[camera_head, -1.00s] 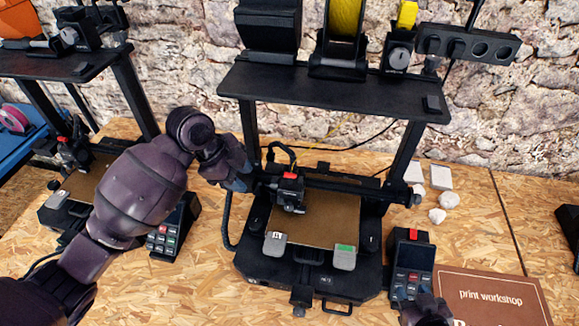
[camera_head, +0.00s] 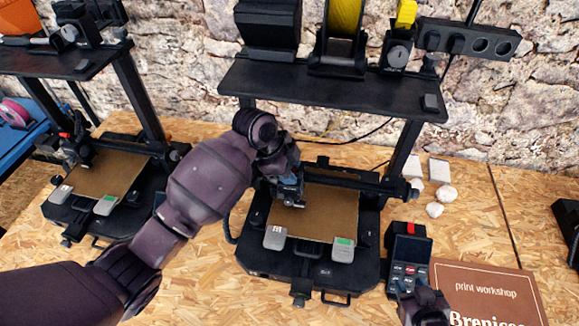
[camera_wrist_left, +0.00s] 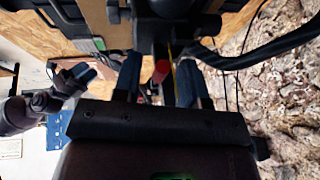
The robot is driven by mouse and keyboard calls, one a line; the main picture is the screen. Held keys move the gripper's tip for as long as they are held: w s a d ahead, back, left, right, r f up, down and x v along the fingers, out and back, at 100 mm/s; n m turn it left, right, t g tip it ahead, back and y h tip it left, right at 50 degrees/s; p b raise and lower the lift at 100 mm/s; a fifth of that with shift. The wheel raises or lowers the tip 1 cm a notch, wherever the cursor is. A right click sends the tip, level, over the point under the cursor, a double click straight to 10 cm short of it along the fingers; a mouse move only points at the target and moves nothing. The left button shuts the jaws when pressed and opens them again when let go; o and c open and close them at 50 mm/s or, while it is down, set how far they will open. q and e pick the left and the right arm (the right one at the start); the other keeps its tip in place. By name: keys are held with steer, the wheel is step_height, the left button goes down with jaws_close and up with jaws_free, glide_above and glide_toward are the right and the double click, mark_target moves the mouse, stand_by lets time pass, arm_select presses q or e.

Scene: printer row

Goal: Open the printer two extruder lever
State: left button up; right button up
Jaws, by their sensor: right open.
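The middle printer (camera_head: 352,262) stands upright on the table with a tan bed. My left gripper (camera_head: 290,188) is at its print head and hides most of the head and the red lever in the head view. In the left wrist view the red lever (camera_wrist_left: 161,70) shows between the two fingers of my left gripper (camera_wrist_left: 157,82). The fingers are apart, with gaps on both sides of the lever; whether either touches it I cannot tell. My right gripper (camera_head: 427,302) is low at the front, near the printer's control box, and is open; it also shows in the left wrist view (camera_wrist_left: 82,74).
A control box with a screen (camera_head: 409,262) stands right of the printer, beside a brown "print workshop" sign (camera_head: 485,290). Another printer (camera_head: 108,178) stands at left. White lumps (camera_head: 440,200) lie at right.

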arm_select(q)
jaws_close()
arm_select(e)
steer(key=shift+s+r, duration=0.1)
arm_select(q)
steer(key=shift+a, duration=0.1)
steer(key=shift+s+a+m+t, duration=0.15)
steer(key=shift+s+m+t, duration=0.15)
steer(key=shift+t, duration=0.7)
steer(key=shift+s+t+h, duration=0.2)
steer(key=shift+t+h, duration=0.3)
steer(key=shift+t, duration=0.3)
steer(key=shift+r+t, duration=0.1)
steer(key=shift+t, duration=0.2)
